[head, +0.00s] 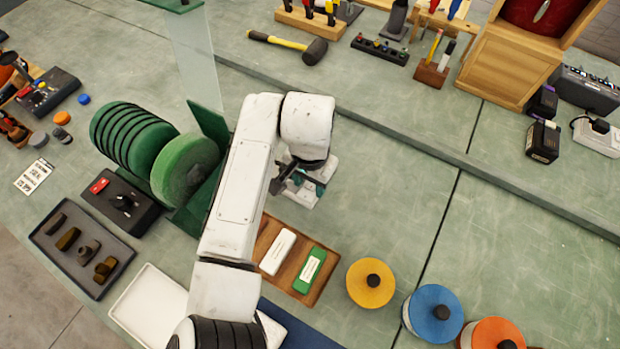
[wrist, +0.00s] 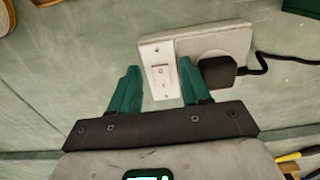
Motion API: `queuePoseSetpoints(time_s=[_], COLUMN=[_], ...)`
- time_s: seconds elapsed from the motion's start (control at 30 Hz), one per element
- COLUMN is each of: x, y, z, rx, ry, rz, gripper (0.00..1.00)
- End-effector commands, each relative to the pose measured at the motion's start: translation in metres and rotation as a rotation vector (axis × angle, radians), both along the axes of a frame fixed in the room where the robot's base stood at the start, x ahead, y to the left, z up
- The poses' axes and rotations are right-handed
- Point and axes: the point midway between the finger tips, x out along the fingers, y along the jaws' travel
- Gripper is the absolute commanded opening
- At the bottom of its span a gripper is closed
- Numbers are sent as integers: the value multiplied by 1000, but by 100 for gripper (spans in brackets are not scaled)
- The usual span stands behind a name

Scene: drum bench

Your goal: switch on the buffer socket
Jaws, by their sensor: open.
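The buffer socket is a white block (wrist: 235,42) on the green bench with a switch plate (wrist: 148,52) at its left end in the wrist view. The plate carries a white rocker (wrist: 162,84) with a small red mark. A black plug (wrist: 218,71) sits in the socket, its cable running right. In the head view the socket (head: 300,199) is partly hidden below my gripper (head: 298,180). My gripper (wrist: 160,88) is open and empty, its teal fingers apart on either side of the rocker in the picture. I cannot tell whether they touch the plate.
The buffer with green wheels (head: 183,170) stands left of my arm. A wooden tray (head: 269,233) with a white and a green bar lies on the near side. A hammer (head: 300,47) lies farther back.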

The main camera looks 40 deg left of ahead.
Motion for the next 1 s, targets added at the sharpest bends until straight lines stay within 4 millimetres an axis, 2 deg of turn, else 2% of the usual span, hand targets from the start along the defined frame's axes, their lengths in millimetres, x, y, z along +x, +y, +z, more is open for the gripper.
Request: queuePoseSetpoints(time_s=[0.3, 0.8, 1.0], x=[0, 0, 1], y=[0, 0, 0], z=[-3, -3, -2], rx=[0, 0, -2], ry=[1, 0, 7], rz=[0, 0, 0], gripper=[47, 0, 0])
